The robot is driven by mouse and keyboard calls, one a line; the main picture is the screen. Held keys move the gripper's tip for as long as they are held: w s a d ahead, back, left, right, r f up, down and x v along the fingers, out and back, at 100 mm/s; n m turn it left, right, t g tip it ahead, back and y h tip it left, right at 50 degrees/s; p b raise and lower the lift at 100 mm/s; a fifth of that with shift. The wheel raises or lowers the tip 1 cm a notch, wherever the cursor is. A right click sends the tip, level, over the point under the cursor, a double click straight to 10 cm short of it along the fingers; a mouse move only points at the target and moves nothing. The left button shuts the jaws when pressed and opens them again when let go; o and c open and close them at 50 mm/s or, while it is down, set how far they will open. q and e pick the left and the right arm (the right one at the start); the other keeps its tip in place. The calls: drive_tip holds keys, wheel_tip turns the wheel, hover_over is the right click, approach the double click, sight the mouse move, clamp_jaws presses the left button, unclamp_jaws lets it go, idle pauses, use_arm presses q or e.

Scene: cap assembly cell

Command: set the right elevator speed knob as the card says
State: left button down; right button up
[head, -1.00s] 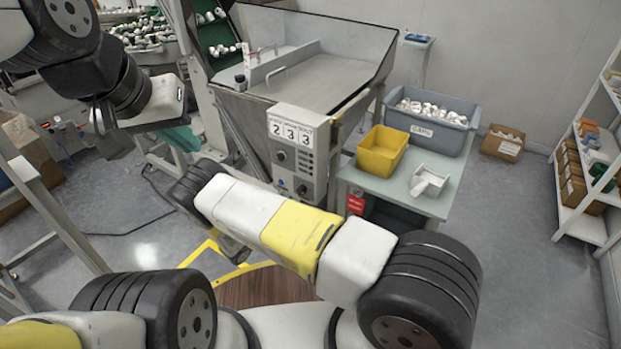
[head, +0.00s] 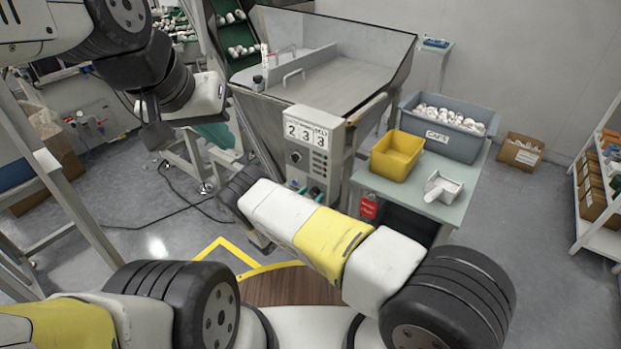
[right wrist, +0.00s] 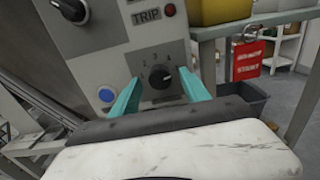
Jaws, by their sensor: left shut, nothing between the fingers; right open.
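The card (head: 305,132) on top of the grey control box shows 2, 3, 3; its small heading is too small to read. In the right wrist view a black knob (right wrist: 159,77) sits on the panel inside a printed scale, with 2, 3 and 4 legible. A light mark shows on its right upper side, but I cannot tell its exact setting. My right gripper (right wrist: 160,82) is open, its teal fingers on either side of this knob; contact is unclear. It also shows low on the box in the head view (head: 309,190). My left gripper (head: 215,137) is shut and empty, left of the hopper.
Another knob (right wrist: 70,8), a red TRIP lamp (right wrist: 169,10) and a blue button (right wrist: 106,95) share the panel. A red tag (right wrist: 248,60) hangs at right. A table (head: 405,196) beside the box holds a yellow bin (head: 398,155) and a grey caps crate (head: 440,139).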

clamp_jaws()
drive_tip(key=shift+n, duration=0.4)
drive_tip(key=n, duration=0.7)
drive_tip(key=shift+n, duration=0.3)
drive_tip(key=n, duration=0.4)
drive_tip(key=shift+n, duration=1.7)
